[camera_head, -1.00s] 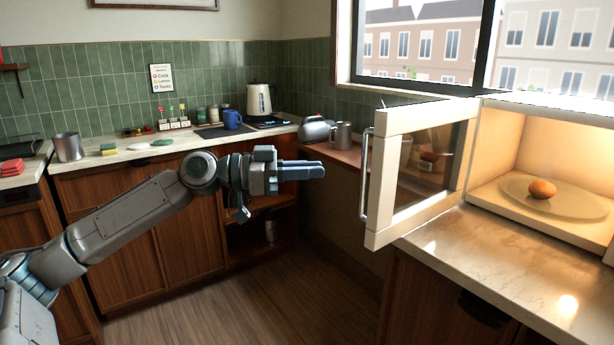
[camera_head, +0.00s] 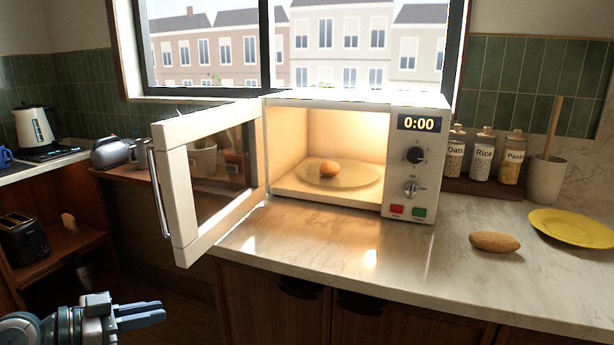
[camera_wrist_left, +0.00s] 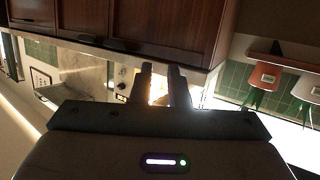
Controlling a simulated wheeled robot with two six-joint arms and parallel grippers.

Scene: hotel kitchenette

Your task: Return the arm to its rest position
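My left gripper (camera_head: 140,315) is at the lower left of the head view, low in front of the counter and below the open microwave door. Its two fingers point right and lie close together. In the left wrist view the fingers (camera_wrist_left: 165,88) show a narrow gap with nothing between them, so it is slightly open and empty. Most of my left arm is outside the head view. My right gripper is in neither view.
The microwave (camera_head: 418,180) stands open with a brown round item (camera_head: 330,169) on its plate. Its door (camera_head: 178,195) juts left past the counter. A potato-like item (camera_head: 494,242) and yellow plate (camera_head: 570,228) lie right. A toaster (camera_head: 22,240) sits on the left shelf.

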